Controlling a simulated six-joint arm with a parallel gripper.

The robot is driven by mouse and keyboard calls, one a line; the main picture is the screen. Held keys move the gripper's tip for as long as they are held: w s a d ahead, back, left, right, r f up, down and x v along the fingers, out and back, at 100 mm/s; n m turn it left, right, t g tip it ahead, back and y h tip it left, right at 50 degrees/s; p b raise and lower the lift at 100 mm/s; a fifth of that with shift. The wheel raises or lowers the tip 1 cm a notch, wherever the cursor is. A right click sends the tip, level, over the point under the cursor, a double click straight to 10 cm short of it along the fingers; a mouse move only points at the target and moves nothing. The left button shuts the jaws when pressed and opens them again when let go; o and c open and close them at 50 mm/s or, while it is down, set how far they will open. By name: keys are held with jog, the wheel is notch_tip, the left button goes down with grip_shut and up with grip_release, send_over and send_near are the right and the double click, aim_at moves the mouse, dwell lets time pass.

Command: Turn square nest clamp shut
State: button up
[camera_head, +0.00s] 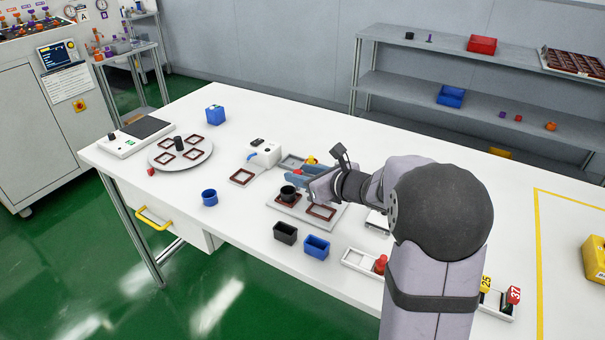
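A pale fixture plate (285,208) lies near the middle of the white table. My gripper (311,185) is low over the back of the plate, just behind the square nest and right of the black cup. Its fingers are small and partly overlapped by my wrist, so their opening cannot be read. I cannot make out the square nest's clamp; the gripper or wrist may hide it.
Behind the gripper are a blue bin (297,176) and a grey tray (291,161). A black bin (285,233) and a blue bin (316,246) stand in front of the plate. A white device (264,153) stands at the back left. The left front table is mostly clear.

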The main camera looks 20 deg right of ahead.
grip_shut()
jog(key=shift+d+p, duration=0.1)
jog(key=shift+p, duration=0.25)
jog(key=shift+w+d+r+n+g+y+p, duration=0.1)
jog(key=shift+n+g+y+p, duration=0.2)
jog(key=shift+n+y+p, duration=0.2)
jog(key=shift+d+r+n+g+y+p, duration=0.1)
jog(key=shift+n+g+y+p, duration=0.2)
jog(key=shift+n+y+p, duration=0.15)
jog(key=n+g+y+p, duration=0.1)
jog(key=n+y+p, duration=0.1)
jog(key=shift+w+d+n+g+p, duration=0.15)
jog(key=shift+n+g+p, duration=0.1)
jog(key=shift+g+p, duration=0.15)
jog(key=n+g+p, duration=0.1)
jog(key=n+g+y+p, duration=0.1)
jog(key=n+g+y, duration=0.1)
jog(key=shift+w+d+f+n+g+y+p, duration=0.1)
jog(key=shift+w+f+n+g+y+p, duration=0.1)
jog(key=shift+w+n+g+y+p, duration=0.15)
jog(key=shift+n+g+y+p, duration=0.3)
jog(key=shift+n+g+p, duration=0.1)
jog(key=shift+n+g, duration=0.3)
jog(key=shift+w+n+g, duration=0.1)
jog(key=shift+n+g, duration=0.45)
jog(key=shift+g, duration=0.1)
